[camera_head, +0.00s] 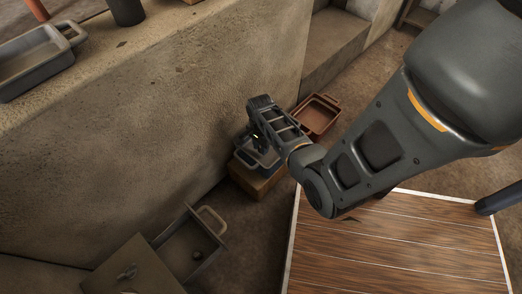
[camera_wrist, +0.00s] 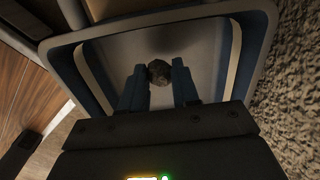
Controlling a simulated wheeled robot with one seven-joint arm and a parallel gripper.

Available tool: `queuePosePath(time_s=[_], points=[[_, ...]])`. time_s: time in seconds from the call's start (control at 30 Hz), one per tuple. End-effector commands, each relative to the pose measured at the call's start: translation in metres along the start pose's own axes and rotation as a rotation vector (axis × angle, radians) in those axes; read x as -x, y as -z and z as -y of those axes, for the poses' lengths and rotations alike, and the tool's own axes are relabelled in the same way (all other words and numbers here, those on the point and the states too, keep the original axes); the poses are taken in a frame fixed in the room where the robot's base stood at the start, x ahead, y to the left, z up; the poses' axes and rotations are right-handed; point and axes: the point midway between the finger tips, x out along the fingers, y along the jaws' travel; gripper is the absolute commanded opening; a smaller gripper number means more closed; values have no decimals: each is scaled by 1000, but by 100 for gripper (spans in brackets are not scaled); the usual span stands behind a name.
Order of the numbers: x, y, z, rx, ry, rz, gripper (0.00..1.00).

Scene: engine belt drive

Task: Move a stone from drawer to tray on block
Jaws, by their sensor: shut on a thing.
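My gripper (camera_wrist: 159,80) is shut on a dark round stone (camera_wrist: 159,71), which shows between its blue-grey fingertips in the wrist view. The gripper is over the blue-grey tray (camera_wrist: 253,40), with the tray's walls on both sides. In the head view the tray (camera_head: 240,141) stands on a tan block (camera_head: 258,184) beside the wall, and my gripper (camera_head: 258,138) covers part of it. The stone's height above the tray floor is hard to tell. The open drawer (camera_head: 213,250) is at the lower left, with a small dark thing (camera_head: 198,255) inside.
A brown tray (camera_head: 318,115) lies on the floor beyond the block. A grey tray (camera_head: 38,62) sits on the wall's ledge at upper left. A wooden-planked surface (camera_head: 400,245) is at lower right. The thick wall (camera_head: 170,110) runs close beside the block.

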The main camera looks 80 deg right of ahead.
Motion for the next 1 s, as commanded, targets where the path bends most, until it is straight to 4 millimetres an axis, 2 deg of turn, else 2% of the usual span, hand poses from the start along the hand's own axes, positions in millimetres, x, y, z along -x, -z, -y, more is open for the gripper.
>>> queuePosePath(time_s=[0.03, 0.1, 0.5, 0.53, 0.8, 1.0], points=[[-14, 0, 0, -1, -1, 1, 1], [-20, 0, 0, -1, 0, 0, 1], [-23, 0, 0, 0, 0, 0, 1], [-22, 0, 0, 0, 1, 0, 32], [-22, 0, 0, 0, 0, 0, 56], [-21, 0, 0, 0, 0, 0, 56]])
